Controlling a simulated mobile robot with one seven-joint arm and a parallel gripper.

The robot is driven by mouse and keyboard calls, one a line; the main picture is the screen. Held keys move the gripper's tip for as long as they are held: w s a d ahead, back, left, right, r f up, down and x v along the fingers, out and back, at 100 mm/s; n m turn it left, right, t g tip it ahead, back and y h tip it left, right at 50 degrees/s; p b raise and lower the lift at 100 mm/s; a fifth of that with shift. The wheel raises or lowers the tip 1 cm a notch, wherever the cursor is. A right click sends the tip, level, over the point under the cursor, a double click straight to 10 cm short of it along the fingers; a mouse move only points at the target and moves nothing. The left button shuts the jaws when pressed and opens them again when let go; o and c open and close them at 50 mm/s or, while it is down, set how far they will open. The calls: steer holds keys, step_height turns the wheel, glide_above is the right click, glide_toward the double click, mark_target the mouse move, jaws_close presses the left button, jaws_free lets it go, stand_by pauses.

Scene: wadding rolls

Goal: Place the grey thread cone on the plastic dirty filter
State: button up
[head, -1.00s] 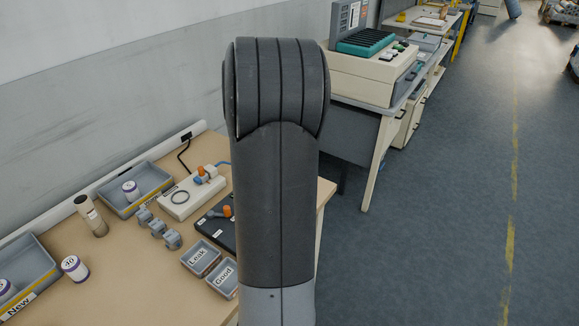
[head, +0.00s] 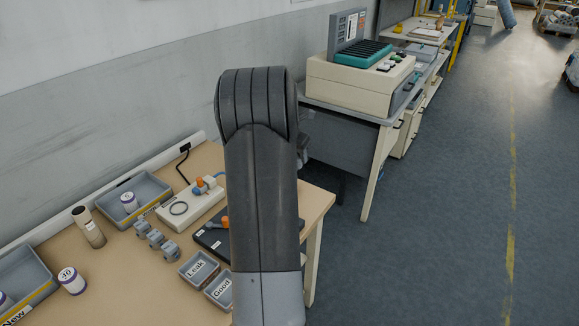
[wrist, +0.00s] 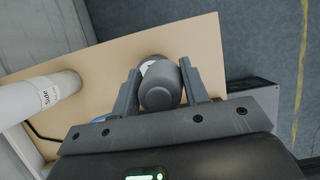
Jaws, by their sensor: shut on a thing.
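My gripper (wrist: 160,80) is shut on a rounded grey thing (wrist: 160,94), which looks like the grey thread cone, in the wrist view. A white patch shows at its far end. The bench top lies beyond it; I cannot tell the gap. A pale cylinder marked "Side" (wrist: 40,97) is at the left, apart from the fingers. In the head view my arm hides the gripper and held thing. A beige cylinder with a dark band (head: 89,228) stands on the bench at the left; I cannot tell whether it is the plastic dirty filter.
The bench (head: 125,270) carries grey bins (head: 155,186), a cream device with a cable (head: 190,203), small grey parts (head: 157,240), "Leak" (head: 198,270) and "Good" (head: 220,290) trays, and a white spool marked 40 (head: 72,281). Open floor (head: 430,240) lies to the right.

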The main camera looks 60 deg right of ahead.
steer(key=shift+w+a+f, duration=0.1)
steer(key=shift+w+f, duration=0.3)
steer(key=shift+w, duration=0.25)
steer(key=shift+w+f, duration=0.4)
steer(key=shift+w, duration=0.2)
steer(key=shift+f, duration=1.95)
steer(key=shift+f, duration=0.15)
steer(key=o, duration=1)
